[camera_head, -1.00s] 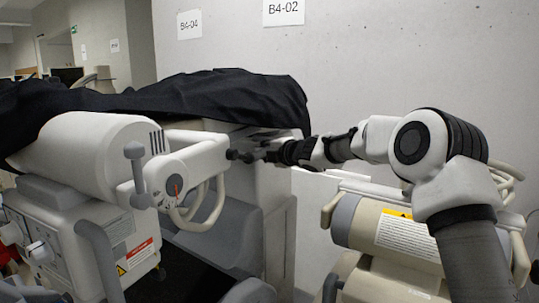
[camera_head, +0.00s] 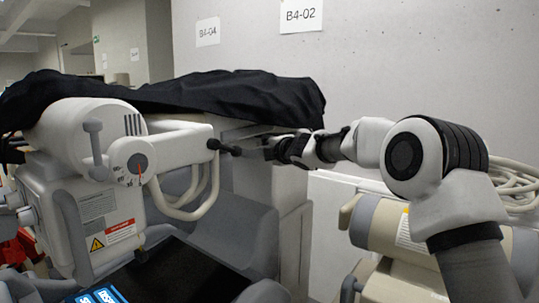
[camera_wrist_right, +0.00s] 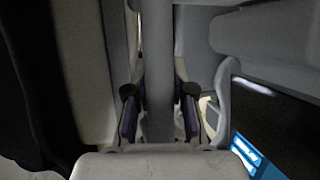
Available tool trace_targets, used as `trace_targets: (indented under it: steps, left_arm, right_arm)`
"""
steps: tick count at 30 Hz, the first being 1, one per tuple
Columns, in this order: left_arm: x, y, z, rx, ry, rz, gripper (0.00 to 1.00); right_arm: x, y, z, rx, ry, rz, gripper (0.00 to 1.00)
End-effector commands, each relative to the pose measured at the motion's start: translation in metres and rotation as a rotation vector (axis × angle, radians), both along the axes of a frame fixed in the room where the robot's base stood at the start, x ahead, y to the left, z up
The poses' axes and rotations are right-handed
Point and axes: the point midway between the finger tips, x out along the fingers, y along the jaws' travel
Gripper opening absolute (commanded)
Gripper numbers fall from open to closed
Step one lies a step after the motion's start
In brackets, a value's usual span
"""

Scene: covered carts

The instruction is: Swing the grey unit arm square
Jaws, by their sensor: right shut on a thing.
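The grey unit (camera_head: 80,135) stands at the left in the head view, with a fat drum, a T-shaped knob (camera_head: 95,150) and a round dial (camera_head: 130,165) with a red needle near upright. Its arm (camera_head: 180,145) reaches right from the dial, ending near a dark ball knob (camera_head: 213,144). My right gripper (camera_head: 258,148) is at a bar beside this knob. In the right wrist view the gripper (camera_wrist_right: 158,115) has its two dark pads on either side of a grey bar (camera_wrist_right: 157,65) and is shut on it. My left gripper is out of view.
A black cover (camera_head: 200,95) drapes over the cart behind the arm. A beige unit (camera_head: 385,220) with coiled hoses (camera_head: 515,175) stands at the right beneath my right arm. A dark screen (camera_head: 180,275) lies at the bottom. The wall is close behind.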

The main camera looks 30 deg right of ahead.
Motion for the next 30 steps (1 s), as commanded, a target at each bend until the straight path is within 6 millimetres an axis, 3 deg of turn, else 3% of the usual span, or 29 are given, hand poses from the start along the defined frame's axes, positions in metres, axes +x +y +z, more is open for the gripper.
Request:
trace_targets:
  steps: [2, 3, 5, 6, 14, 19, 23, 30]
  left_arm:
    - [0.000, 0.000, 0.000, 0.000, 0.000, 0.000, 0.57]
    - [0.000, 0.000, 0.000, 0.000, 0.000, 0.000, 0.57]
    - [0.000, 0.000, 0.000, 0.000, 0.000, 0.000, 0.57]
    - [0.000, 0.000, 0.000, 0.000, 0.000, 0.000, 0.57]
    - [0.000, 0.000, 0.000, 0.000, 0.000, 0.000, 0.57]
    - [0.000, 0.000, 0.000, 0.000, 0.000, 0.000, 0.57]
    - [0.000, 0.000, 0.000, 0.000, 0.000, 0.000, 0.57]
    - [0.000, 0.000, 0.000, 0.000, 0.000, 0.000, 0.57]
  right_arm:
    - [0.000, 0.002, 0.001, -0.001, -0.001, 0.004, 0.00]
    - [0.000, 0.002, 0.001, -0.001, -0.001, 0.004, 0.26]
    - [0.000, 0.002, 0.000, 0.000, -0.001, 0.003, 0.48]
    - [0.000, 0.001, 0.000, 0.000, 0.000, 0.003, 0.50]
    - [0.000, 0.000, -0.001, 0.001, 0.002, 0.001, 0.50]
    - [-0.011, -0.001, 0.002, 0.004, 0.001, 0.001, 0.50]
    - [-0.034, -0.002, 0.007, 0.006, -0.001, 0.001, 0.50]
    - [-0.095, -0.003, 0.019, 0.007, -0.001, 0.002, 0.50]
